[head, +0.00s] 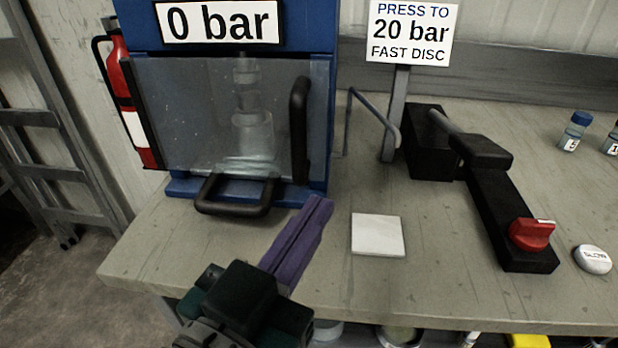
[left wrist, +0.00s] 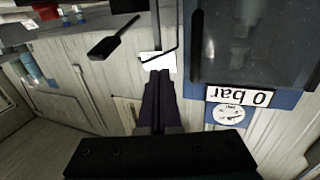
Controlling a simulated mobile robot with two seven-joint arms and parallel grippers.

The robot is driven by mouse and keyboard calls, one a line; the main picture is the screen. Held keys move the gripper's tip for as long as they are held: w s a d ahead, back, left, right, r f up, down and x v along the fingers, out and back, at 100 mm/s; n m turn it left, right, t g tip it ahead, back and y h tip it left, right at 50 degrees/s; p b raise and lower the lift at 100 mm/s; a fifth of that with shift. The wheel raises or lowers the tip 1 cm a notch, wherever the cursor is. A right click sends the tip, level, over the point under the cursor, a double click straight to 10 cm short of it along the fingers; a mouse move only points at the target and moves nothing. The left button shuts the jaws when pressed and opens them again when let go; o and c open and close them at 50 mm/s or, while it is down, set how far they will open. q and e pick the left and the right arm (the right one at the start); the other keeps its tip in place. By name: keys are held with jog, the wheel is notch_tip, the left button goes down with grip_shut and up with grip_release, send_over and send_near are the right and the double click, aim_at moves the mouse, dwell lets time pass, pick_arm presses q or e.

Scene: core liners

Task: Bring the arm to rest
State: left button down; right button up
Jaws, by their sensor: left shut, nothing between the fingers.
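My left gripper (head: 318,208) has purple fingers that are shut with nothing between them. It is over the front part of the bench (head: 450,285), pointing up and to the right in the head view, between the blue press and a white square pad (head: 378,234). My right gripper is in neither view.
A blue press (head: 327,120) reading "0 bar" stands behind, its clear door (head: 205,115) down and a black handle (head: 235,207) low in front. A black lever block (head: 428,135), red knob (head: 531,233), "SLOW" disc (head: 592,259) and small bottles (head: 575,130) are right. A red extinguisher (head: 122,85) hangs left.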

pick_arm(q)
jog(key=s+a+n+g+y+p, duration=0.35)
jog(key=s+a+g+y, duration=0.65)
jog(key=s+a, duration=0.85)
notch_tip(320, 180, up, 37)
jog(key=w+g+h+p, duration=0.1)
jog(key=g+h+p, duration=0.1)
jog(key=p, duration=3.6)
jog(key=shift+w+a+r+p, duration=0.2)
jog(key=shift+w+a+p, duration=0.05)
jog(key=shift+a+p, duration=0.2)
